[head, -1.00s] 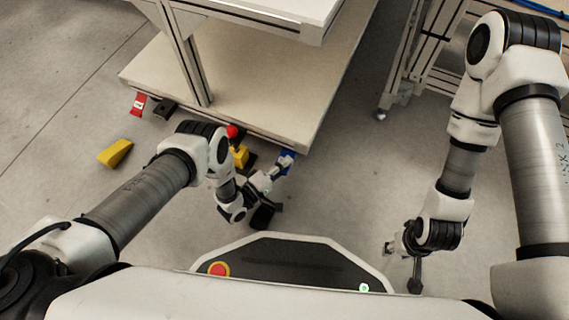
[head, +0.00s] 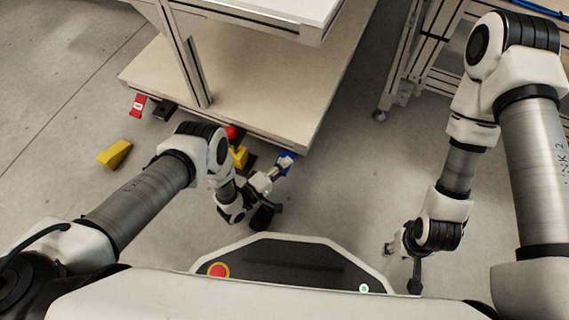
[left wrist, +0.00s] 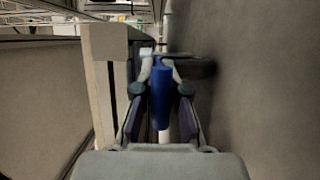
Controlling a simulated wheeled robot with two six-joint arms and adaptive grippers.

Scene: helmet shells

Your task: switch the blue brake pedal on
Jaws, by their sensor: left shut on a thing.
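The blue brake pedal (head: 287,160) is at the front right corner of the low cart (head: 262,118), close to the floor. My left gripper (head: 281,168) reaches it from the front left. In the left wrist view the blue pedal (left wrist: 161,92) stands between the two fingers of my left gripper (left wrist: 160,85), which are shut on it. The fingers and wrist hide part of the pedal in the head view. My right gripper (head: 402,262) hangs over bare floor on the right, apart from everything; its fingers are too small to read.
A red pedal (head: 138,104) is at the cart's left end. A yellow pedal (head: 239,156) and a red knob (head: 232,132) are beside my left wrist. A yellow wedge (head: 115,153) lies on the floor at left. The floor (head: 345,180) between the arms is clear.

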